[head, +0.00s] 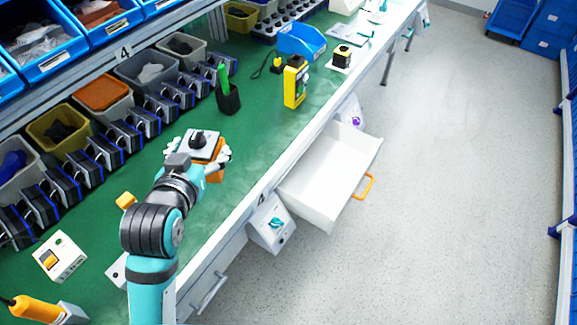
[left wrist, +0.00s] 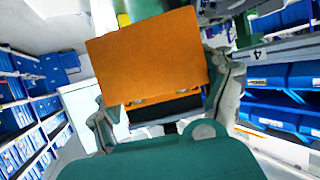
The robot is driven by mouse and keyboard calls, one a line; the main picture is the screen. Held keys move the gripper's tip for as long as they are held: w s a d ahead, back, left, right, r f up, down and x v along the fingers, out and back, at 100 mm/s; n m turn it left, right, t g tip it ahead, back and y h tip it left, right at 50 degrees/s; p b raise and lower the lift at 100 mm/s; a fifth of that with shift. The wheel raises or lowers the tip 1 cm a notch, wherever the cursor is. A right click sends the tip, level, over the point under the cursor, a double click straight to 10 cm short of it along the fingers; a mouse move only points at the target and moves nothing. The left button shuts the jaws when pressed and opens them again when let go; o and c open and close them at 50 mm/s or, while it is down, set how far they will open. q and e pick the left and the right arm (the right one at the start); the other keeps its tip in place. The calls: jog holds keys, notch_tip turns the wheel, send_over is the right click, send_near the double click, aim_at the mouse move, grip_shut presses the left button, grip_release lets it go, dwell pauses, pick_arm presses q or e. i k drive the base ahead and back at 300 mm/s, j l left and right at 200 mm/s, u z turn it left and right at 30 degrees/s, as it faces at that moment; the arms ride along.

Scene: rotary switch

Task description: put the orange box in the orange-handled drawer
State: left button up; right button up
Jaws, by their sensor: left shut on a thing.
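The orange box (head: 216,174) has a light top with a black rotary knob (head: 198,141). My left gripper (head: 199,153) is shut on it, with pale fingers on either side. The box is over the green bench; I cannot tell how high. In the left wrist view a flat face of the orange box (left wrist: 150,58) fills the space between the fingers of my left gripper (left wrist: 165,105). The white drawer (head: 325,170) stands open to the right of the gripper, and its inside looks empty. Its orange handle (head: 364,187) is on the front. My right gripper is not in view.
A yellow device (head: 295,82) and a black holder with a green tool (head: 228,95) stand farther along the bench. Grey bins and a row of dark devices line the left. A box with a teal knob (head: 272,223) is on the bench front near the drawer. The floor is clear.

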aim_at(326, 162)
jog(key=i+l+u, duration=0.55)
jog(key=l, duration=0.2)
jog(key=i+l+u, duration=0.1)
jog(key=l+u, duration=0.15)
jog(key=l, duration=0.15)
jog(key=i+l, duration=0.15)
jog(key=l, duration=0.25)
jog(key=i+l, duration=0.1)
jog(key=l, duration=0.3)
jog(key=i+l, duration=0.15)
jog(key=l, duration=0.2)
